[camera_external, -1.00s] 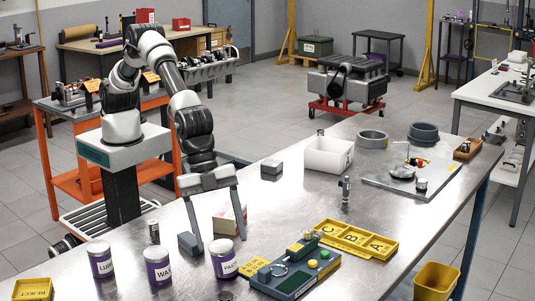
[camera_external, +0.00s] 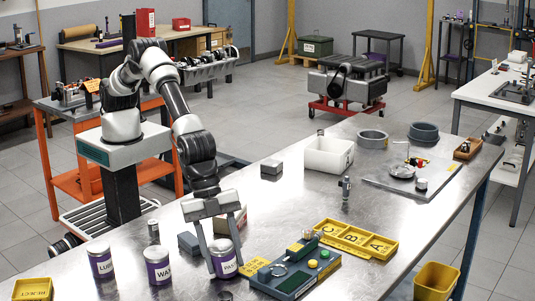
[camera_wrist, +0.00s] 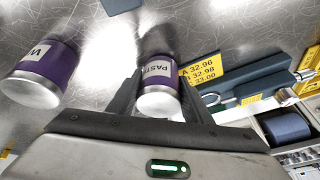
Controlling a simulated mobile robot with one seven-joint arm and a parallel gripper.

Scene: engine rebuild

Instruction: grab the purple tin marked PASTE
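The tin appears still on the bench, partly hidden by a finger in the external view.
Two similar purple tins, WAX (camera_external: 158,266) and LUBE (camera_external: 101,260), stand to the left. A yellow label card (camera_external: 255,270) and a blue-grey fixture board (camera_external: 296,274) lie close on the right. A grey block (camera_external: 189,243) and a box (camera_external: 236,220) are behind.

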